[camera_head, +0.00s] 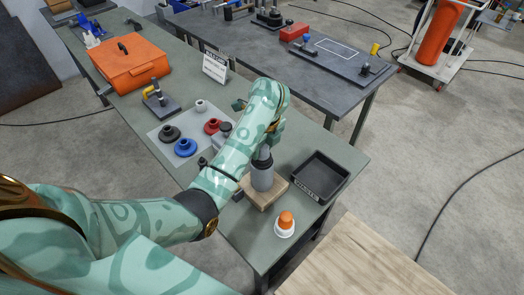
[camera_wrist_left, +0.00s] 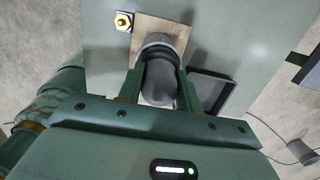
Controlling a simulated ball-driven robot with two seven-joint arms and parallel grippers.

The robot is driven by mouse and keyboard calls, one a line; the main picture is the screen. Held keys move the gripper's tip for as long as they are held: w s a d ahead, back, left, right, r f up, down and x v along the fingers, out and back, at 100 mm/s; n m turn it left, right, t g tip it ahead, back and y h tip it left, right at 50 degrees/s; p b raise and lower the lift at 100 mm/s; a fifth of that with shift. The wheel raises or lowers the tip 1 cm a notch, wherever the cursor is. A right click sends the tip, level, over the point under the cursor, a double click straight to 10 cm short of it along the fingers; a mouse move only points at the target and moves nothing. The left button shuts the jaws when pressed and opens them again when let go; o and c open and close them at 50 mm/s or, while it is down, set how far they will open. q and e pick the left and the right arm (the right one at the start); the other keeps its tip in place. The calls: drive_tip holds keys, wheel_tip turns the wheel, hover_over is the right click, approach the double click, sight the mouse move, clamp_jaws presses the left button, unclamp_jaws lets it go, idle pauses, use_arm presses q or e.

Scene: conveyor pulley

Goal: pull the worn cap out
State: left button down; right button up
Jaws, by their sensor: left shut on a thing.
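The worn cap, a dark grey rounded piece (camera_wrist_left: 161,77), sits between the fingers of my left gripper (camera_wrist_left: 160,92) in the left wrist view. In the head view the left gripper (camera_head: 267,146) points down over a grey cylinder (camera_head: 262,179) standing upright on a wooden block (camera_head: 277,189). My left gripper is shut on the cap. The cap is in line with the cylinder's light rim (camera_wrist_left: 158,40); I cannot tell whether it is still seated or lifted. My arm hides much of the grip in the head view. My right gripper is not in view.
A black tray (camera_head: 339,165) lies right of the block. An orange-topped white container (camera_head: 284,224) stands near the table's front edge. Black (camera_head: 170,133), blue (camera_head: 186,147) and red (camera_head: 212,126) round parts lie on a pale mat to the left. An orange case (camera_head: 125,66) stands farther back.

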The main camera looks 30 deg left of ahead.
use_arm(q)
drive_tip(key=shift+r+p, duration=0.45)
drive_tip(key=shift+r, duration=0.1)
drive_tip(key=shift+r+p, duration=3.15)
drive_tip(key=shift+r, duration=0.3)
drive_tip(key=shift+f, duration=0.1)
